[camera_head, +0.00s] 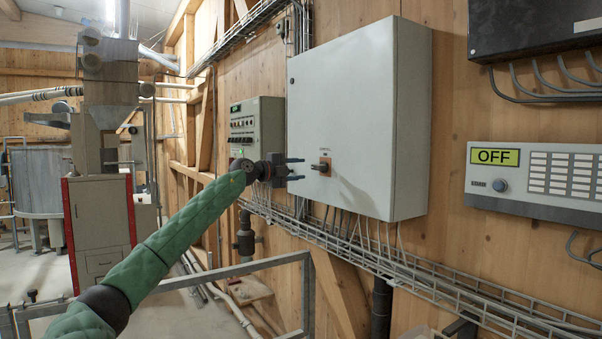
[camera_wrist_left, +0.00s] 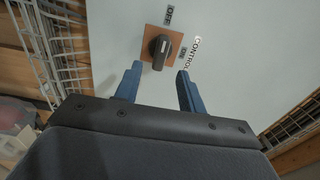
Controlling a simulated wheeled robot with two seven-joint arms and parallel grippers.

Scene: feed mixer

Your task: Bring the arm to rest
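My left arm, in a green sleeve, reaches in from the lower left in the head view. My left gripper (camera_head: 296,169) is in front of the grey control cabinet (camera_head: 352,105) on the wooden wall. Its blue fingers (camera_wrist_left: 158,90) are apart with nothing between them. The black rotary switch (camera_head: 322,167) on its orange plate is just beyond the fingertips, apart from them. My right gripper is not in view.
A display panel (camera_head: 538,178) reading OFF is on the wall at right. A wire cable tray (camera_head: 400,268) runs below the cabinet. A metal railing (camera_head: 230,272) crosses the lower foreground. A smaller control box (camera_head: 257,128) and a machine with a red-edged cabinet (camera_head: 100,220) stand further left.

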